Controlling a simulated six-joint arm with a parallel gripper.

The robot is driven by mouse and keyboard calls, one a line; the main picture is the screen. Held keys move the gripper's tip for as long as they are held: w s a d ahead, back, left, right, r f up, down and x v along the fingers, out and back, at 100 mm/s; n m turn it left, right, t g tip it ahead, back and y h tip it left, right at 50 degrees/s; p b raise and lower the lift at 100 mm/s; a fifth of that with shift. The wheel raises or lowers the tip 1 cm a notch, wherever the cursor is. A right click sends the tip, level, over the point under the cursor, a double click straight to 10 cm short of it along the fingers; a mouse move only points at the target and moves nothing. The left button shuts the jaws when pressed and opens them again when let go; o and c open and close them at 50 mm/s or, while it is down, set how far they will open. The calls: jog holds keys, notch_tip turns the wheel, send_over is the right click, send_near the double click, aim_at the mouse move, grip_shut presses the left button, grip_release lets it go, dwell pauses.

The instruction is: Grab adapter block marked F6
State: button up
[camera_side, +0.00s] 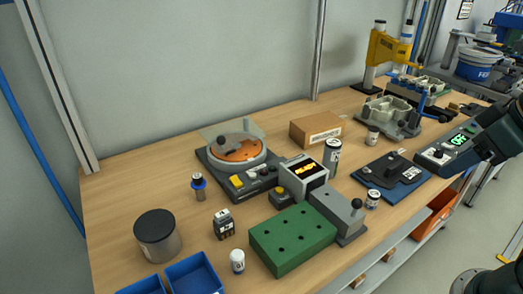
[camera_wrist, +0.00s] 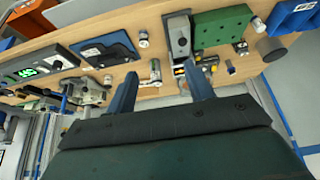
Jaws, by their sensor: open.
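A small dark block with a white label (camera_side: 223,224) stands on the wooden bench, left of the green block with holes, in the side view. Its marking is too small to read, so I cannot confirm that it is F6. It also shows in the wrist view (camera_wrist: 240,48), near the green block. My gripper (camera_wrist: 160,70) is open in the wrist view, with its two dark fingers apart and nothing between them. It is well away from the small block. The fingers cannot be made out in the side view.
The green block (camera_side: 292,240) stands beside the labelled block. A white-capped vial (camera_side: 237,261), a dark-lidded jar (camera_side: 158,236) and a blue-collared part (camera_side: 199,187) stand around it. Blue bins (camera_side: 194,275) sit at the front edge. A turntable device (camera_side: 237,150) is behind. Bare bench surrounds the block.

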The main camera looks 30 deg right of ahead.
jog(key=shift+w, duration=0.1)
jog(key=n+g+y, duration=0.4)
jog(key=n+g, duration=0.2)
jog(key=n, duration=1.2)
send_over(222, 214)
jog(key=d, duration=0.4)
notch_tip(222, 214, down, 11)
jog(key=shift+d, duration=0.15)
jog(key=shift+y, duration=0.3)
jog(key=x, duration=0.8)
jog(key=shift+w, duration=0.1)
jog(key=shift+f, duration=0.25)
